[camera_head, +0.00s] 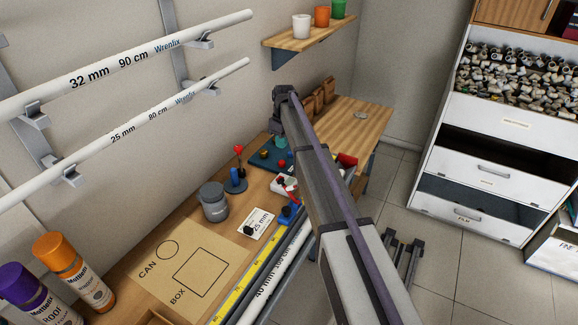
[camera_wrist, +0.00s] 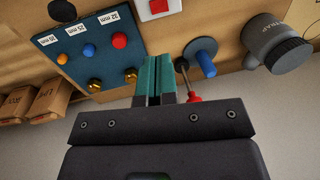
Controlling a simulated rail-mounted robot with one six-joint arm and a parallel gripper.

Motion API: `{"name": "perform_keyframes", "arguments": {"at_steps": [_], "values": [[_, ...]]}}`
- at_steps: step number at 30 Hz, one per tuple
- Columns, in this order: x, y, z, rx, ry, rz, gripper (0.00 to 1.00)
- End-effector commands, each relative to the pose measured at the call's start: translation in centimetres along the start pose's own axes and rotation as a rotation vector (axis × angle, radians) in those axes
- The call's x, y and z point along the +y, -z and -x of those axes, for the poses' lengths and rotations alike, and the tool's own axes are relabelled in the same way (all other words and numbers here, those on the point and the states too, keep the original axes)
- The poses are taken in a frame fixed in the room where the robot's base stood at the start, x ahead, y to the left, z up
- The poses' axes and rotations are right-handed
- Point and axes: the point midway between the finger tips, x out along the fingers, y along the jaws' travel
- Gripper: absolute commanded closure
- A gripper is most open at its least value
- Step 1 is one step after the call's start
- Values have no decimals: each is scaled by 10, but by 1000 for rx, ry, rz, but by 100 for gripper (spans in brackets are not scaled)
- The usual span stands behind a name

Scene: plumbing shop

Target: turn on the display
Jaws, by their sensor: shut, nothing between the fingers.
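My gripper (camera_wrist: 154,78) has teal fingers, shut together and empty, pointing at the bench in the wrist view. A white and red item (camera_head: 283,185) on the bench in the head view appears to be the same box. No screen that I can identify as the display shows, and I cannot tell whether it is lit.
A blue board (camera_wrist: 92,48) with coloured knobs and size labels lies beside the fingers. A stand with a blue peg (camera_wrist: 205,63) and a red-topped lever (camera_head: 238,149) is close by. A grey canister (camera_head: 213,201) and pipes (camera_head: 276,266) occupy the bench (camera_head: 132,291).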

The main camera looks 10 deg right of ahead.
Motion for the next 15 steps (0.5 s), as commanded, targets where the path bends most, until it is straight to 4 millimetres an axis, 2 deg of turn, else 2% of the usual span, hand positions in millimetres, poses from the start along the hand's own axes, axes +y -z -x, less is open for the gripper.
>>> {"name": "perform_keyframes", "arguments": {"at_steps": [11,15], "values": [[-3,-2,-2,-1,0,33,100],[-2,-2,-14,-1,0,32,100]]}}
